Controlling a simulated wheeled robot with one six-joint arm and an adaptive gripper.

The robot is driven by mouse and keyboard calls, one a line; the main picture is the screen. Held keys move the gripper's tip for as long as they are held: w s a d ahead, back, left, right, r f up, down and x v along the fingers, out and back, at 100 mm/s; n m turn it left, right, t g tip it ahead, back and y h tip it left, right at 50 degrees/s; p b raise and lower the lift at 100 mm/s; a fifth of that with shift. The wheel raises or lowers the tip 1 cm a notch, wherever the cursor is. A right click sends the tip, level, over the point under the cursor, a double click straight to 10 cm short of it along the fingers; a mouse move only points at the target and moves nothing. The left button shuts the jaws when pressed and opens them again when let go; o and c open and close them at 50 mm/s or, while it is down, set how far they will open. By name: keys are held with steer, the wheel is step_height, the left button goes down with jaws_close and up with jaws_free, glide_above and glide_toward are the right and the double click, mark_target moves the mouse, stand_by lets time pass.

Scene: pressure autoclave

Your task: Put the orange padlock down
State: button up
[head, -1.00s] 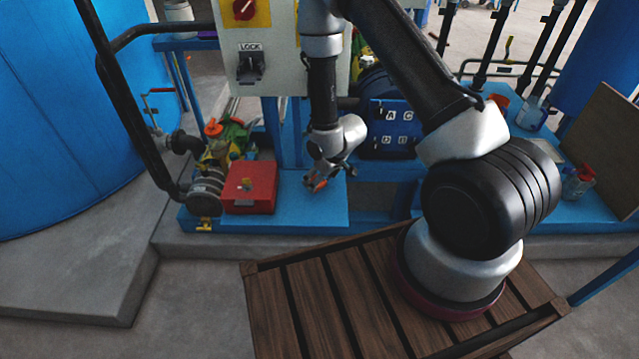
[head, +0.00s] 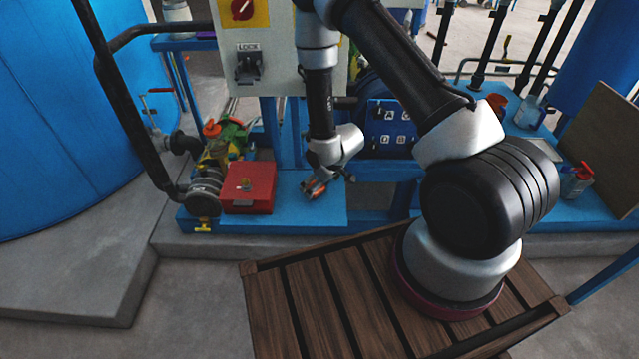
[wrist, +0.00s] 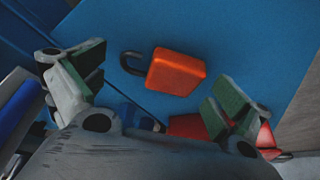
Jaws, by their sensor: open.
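The orange padlock (wrist: 176,72) lies on the blue bench surface (wrist: 230,35) in the wrist view, its dark shackle pointing left. My gripper (wrist: 155,92) is open, its green-padded fingers apart on either side of the padlock, with a gap visible to each finger. In the head view my gripper (head: 314,189) is low over the blue bench, right of the red box. A small orange patch, the padlock, shows at the gripper there, mostly hidden by the fingers. I cannot tell how much height separates the fingertips from the surface.
A red box (head: 249,187) stands left of my gripper. A grey panel with a lock switch (head: 250,68) is behind it. Valves and pipes (head: 205,185) crowd the left. A blue lettered box (head: 390,128) stands behind right. The bench front (head: 320,215) is clear.

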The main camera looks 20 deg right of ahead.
steer(key=shift+r, duration=0.1)
steer(key=s+d+r+m+h, duration=0.1)
steer(key=s+d+r, duration=0.25)
steer(key=r, duration=0.85)
steer(key=s+d+r+m, duration=0.15)
steer(key=d+r, duration=0.25)
steer(key=r, duration=0.8)
steer(key=s+d+r+m+h, duration=0.1)
steer(key=s+d+r, duration=0.25)
steer(key=r, duration=0.85)
steer(key=s+d+r+m, duration=0.1)
steer(key=s+r, duration=0.5)
steer(key=s, duration=0.3)
steer(key=s+d+r+m, duration=0.1)
steer(key=s+d+r, duration=0.1)
steer(key=s+r, duration=0.4)
steer(key=s, duration=0.3)
steer(key=shift+s+r, duration=0.2)
steer(key=shift+s, duration=0.1)
steer(key=shift+w, duration=0.1)
